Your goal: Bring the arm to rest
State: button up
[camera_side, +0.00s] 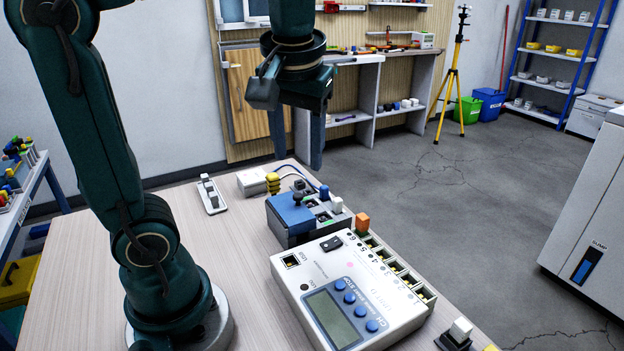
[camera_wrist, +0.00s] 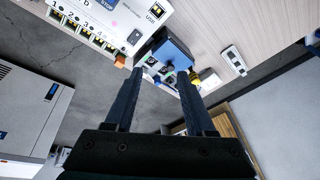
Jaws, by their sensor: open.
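My gripper (camera_side: 296,138) hangs above the far edge of the wooden table (camera_side: 90,245), pointing down. Its two long dark fingers are apart, with nothing between them. In the wrist view my gripper (camera_wrist: 158,95) also shows its fingers spread and empty. The fingers appear clear of the things on the table. Part of my arm stands at the left in the side view.
A white tester (camera_side: 318,270) with a screen, blue buttons and several sockets sits on the table. Behind it is a blue-topped box (camera_side: 290,214) with plugs. A white switch (camera_side: 211,194) lies to the left. A white cabinet (camera_side: 590,215) stands right.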

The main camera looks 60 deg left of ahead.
jog(key=s+d+f+m+t+h, duration=0.3)
jog(key=s+d+f+m+t, duration=0.1)
jog(key=s+d+f+m, duration=0.1)
jog(key=d+f+m, duration=0.1)
jog(key=m, duration=0.1)
jog(key=shift+s+d+f+m, duration=0.15)
jog(key=shift+d+f+m, duration=0.05)
jog(key=shift+d+m, duration=0.1)
